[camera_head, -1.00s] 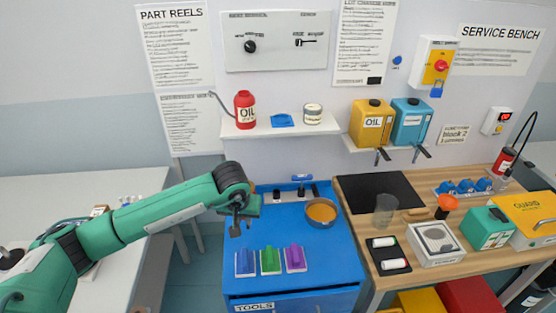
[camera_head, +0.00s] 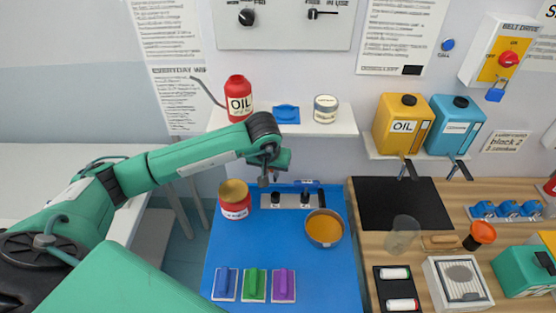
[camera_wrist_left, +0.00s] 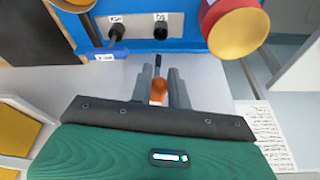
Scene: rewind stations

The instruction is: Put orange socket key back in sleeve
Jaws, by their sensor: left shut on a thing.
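My left gripper (camera_wrist_left: 160,90) is shut on the orange socket key (camera_wrist_left: 158,91); its orange handle is between the fingers and a dark shaft points away toward the rack. In the head view the left gripper (camera_head: 268,175) hangs near the back edge of the blue tool cart, and the key cannot be made out there. The grey rack plate (camera_head: 291,201) holds dark round sleeves (camera_head: 276,198); two dark sleeves also show in the wrist view (camera_wrist_left: 160,28). A blue-handled key (camera_head: 307,188) stands at the rack's right part. My right gripper is out of view.
A bowl of orange-brown contents (camera_head: 324,228) is to the right. Blue, green and purple blocks (camera_head: 254,284) lie at the front. A shelf (camera_head: 330,124) is above. The cart's middle is clear.

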